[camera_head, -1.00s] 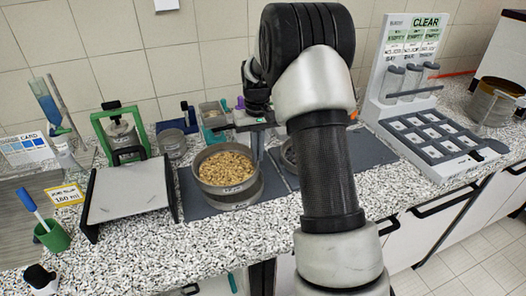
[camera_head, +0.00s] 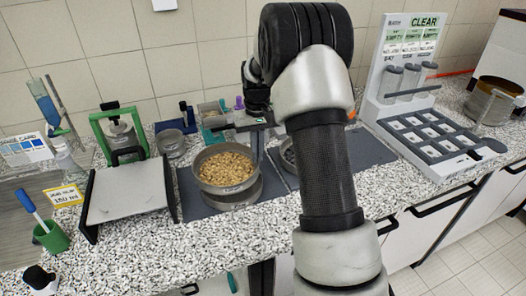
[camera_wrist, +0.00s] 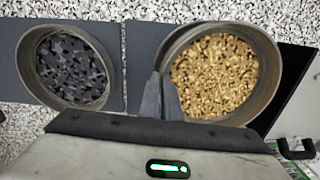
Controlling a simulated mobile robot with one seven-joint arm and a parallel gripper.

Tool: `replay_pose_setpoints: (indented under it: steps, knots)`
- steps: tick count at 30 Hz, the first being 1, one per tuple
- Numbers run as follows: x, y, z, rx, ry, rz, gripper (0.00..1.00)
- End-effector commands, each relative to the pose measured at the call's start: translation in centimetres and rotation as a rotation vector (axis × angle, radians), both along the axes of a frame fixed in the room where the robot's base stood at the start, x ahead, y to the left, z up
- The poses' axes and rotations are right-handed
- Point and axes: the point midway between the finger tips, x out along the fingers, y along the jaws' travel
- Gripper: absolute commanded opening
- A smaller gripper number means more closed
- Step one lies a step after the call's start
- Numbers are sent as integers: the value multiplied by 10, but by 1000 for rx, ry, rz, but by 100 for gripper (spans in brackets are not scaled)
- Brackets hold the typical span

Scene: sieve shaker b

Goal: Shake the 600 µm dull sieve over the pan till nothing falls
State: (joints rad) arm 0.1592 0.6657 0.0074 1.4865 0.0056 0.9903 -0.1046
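A small label shows on the sieve's front, too small to read. My gripper (camera_head: 257,148) is at the sieve's right rim. In the wrist view my gripper (camera_wrist: 160,97) is shut on the wall of the sieve (camera_wrist: 262,48), one finger on each side. The sieve looks a little apart from the pan and offset to the left. I cannot see any grains falling, and the pan's inside is mostly hidden.
A second round vessel (camera_wrist: 27,75) with dark pieces stands on the mat beside it, mostly behind my arm in the head view. A tilted tray (camera_head: 128,190) is close on the left. A rack with compartments (camera_head: 440,165) stands at right.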

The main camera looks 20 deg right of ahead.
Motion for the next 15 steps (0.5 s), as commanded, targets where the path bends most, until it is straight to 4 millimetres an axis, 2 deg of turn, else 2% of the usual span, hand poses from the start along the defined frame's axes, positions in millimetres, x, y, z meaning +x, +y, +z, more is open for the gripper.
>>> replay_pose_setpoints:
  steps: [8, 15]
  knots:
    - [1, 2, 1, 0, -1, -2, 0]
    - [-3, -18, 1, 0, -1, -4, 0]
